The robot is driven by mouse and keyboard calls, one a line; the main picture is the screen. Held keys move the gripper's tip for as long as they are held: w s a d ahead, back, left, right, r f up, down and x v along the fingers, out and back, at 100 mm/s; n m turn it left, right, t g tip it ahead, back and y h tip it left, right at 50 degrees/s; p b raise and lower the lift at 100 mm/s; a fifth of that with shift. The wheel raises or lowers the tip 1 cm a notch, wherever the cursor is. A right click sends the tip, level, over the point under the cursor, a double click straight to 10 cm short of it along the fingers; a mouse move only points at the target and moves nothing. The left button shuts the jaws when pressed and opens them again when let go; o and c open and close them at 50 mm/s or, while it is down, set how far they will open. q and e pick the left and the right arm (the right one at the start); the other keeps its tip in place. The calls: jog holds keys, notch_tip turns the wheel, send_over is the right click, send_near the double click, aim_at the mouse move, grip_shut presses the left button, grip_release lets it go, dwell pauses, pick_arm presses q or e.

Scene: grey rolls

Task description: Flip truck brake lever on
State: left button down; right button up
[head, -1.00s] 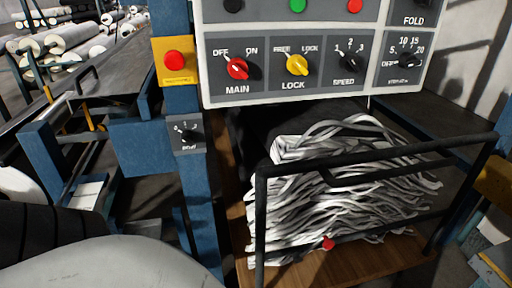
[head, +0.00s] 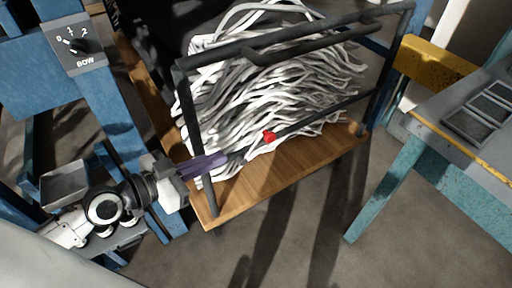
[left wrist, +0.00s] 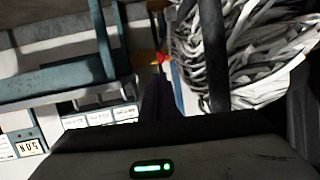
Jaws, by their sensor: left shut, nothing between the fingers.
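The truck is a low cart with a wooden deck (head: 290,165) and a dark rail frame (head: 187,110). The brake lever shows as a small red knob (head: 269,136) at the near edge of the deck, by the lower rail. It also shows as a red tip in the left wrist view (left wrist: 159,58). My left gripper (head: 226,160) is shut and empty. Its purple fingers point right toward the red knob, a short way left of it, near the left post. In the wrist view the dark fingers point toward the red tip. My right gripper is not in view.
White strips of material (head: 270,75) are heaped on the truck. A blue machine post with a BOW dial (head: 78,45) stands at left. A teal-legged table (head: 385,185) and a yellow beam (head: 435,65) are at right. The floor in front is clear.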

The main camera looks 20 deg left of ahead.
aim_at(266, 139)
pick_arm(q)
jog(key=x, duration=1.3)
jog(key=shift+w+d, duration=0.15)
jog(key=shift+w, duration=0.2)
jog(key=shift+f, duration=0.1)
jog(key=shift+p, duration=0.35)
